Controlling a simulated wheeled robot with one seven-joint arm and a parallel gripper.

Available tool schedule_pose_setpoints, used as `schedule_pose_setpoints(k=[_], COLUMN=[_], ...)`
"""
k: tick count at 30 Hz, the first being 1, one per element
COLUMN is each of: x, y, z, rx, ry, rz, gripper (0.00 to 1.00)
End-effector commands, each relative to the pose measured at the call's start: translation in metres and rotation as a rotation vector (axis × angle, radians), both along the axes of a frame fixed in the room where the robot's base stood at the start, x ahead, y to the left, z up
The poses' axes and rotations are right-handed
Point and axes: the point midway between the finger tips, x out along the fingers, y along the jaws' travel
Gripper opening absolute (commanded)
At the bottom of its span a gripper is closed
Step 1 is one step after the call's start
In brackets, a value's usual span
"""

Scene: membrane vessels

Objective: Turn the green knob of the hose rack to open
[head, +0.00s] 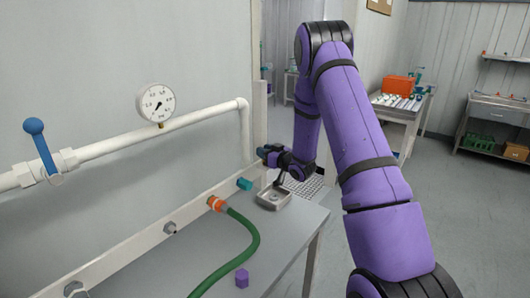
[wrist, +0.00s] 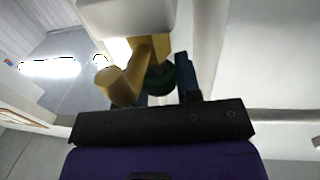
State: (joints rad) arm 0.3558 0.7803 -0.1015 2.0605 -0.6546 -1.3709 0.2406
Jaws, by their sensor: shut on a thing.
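The green knob (wrist: 159,80) shows dark in the wrist view, between the two blue fingers of my gripper (wrist: 166,72). My gripper is shut on it. A yellow tap-like fitting (wrist: 122,84) sits beside and partly in front of the knob, under a pale block (wrist: 128,16). In the head view my gripper (head: 270,153) is at the far end of the bench, near the wall's corner; the knob is hidden there.
A green hose (head: 250,240) with an orange coupling (head: 216,203) runs along the bench, near a teal fitting (head: 244,184) and a metal tray (head: 274,200). A purple hexagonal piece (head: 242,278) lies in front. A white pipe (head: 120,142) carries a gauge (head: 157,103) and a blue-handled valve (head: 40,148).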

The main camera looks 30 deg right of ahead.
Motion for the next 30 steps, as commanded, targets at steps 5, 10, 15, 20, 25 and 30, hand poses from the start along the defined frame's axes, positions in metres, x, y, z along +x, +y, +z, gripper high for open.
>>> schedule_pose_setpoints(k=[5, 10, 15, 20, 25, 30], x=[0.0004, 0.0001, 0.0000, 0.0000, -0.0001, -0.0035], y=[-0.0005, 0.0001, 0.0002, 0.0002, 0.0002, -0.0013], z=[0.0009, 0.0008, 0.0008, 0.0007, 0.0005, 0.0004], rx=[-0.001, -0.001, -0.001, -0.001, -0.001, 0.000], ry=[-0.002, -0.002, -0.001, -0.001, 0.000, 0.000], rz=[0.071, 0.087, 0.086, 0.086, 0.085, 0.085], gripper=[0.08, 0.08, 0.08, 0.57, 0.57, 0.57])
